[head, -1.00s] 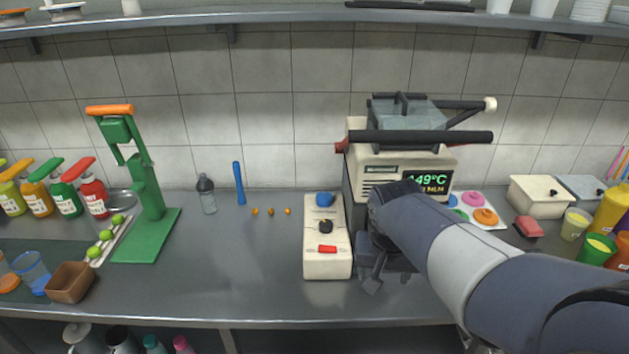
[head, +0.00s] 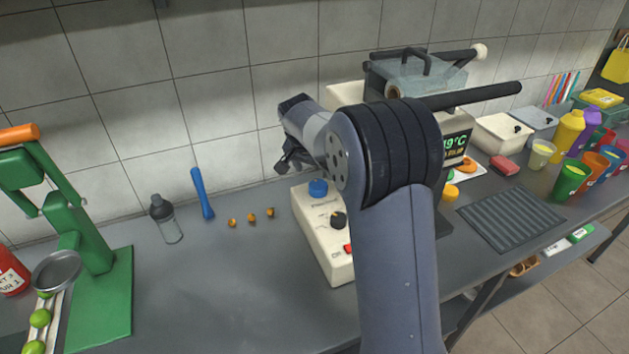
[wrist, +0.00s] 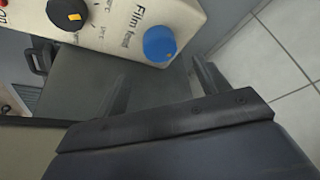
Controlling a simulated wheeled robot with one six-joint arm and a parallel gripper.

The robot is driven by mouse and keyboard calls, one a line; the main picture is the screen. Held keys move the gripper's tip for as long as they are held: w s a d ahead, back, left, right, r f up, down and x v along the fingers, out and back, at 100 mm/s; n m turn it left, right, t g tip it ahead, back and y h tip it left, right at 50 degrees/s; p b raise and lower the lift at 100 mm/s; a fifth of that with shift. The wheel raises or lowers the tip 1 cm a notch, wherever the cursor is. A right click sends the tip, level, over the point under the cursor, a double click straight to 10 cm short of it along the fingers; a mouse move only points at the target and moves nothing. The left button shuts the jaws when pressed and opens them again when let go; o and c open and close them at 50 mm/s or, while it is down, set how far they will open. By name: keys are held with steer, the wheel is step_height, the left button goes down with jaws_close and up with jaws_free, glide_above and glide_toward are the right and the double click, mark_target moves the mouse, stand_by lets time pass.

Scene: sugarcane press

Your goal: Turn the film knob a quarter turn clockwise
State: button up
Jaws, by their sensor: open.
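The film knob (head: 318,187) is a blue round knob at the back end of a cream control box (head: 322,245). In the wrist view the blue knob (wrist: 159,43) sits beside the printed words "Film feed". My gripper (head: 290,165) is behind and left of the blue knob in the head view, above the counter. In the wrist view my gripper (wrist: 160,88) has its two fingers apart with nothing between them. The blue knob is beyond the fingertips, apart from them.
A black knob (head: 338,220) with an orange mark and a red switch (head: 348,248) share the box. The sealing machine (head: 455,125) stands close on the right, partly hidden by my arm.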

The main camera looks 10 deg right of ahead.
mark_target(318, 184)
steer(key=x, duration=0.7)
steer(key=shift+f+p, duration=0.35)
steer(key=shift+c, duration=0.3)
steer(key=c, duration=0.9)
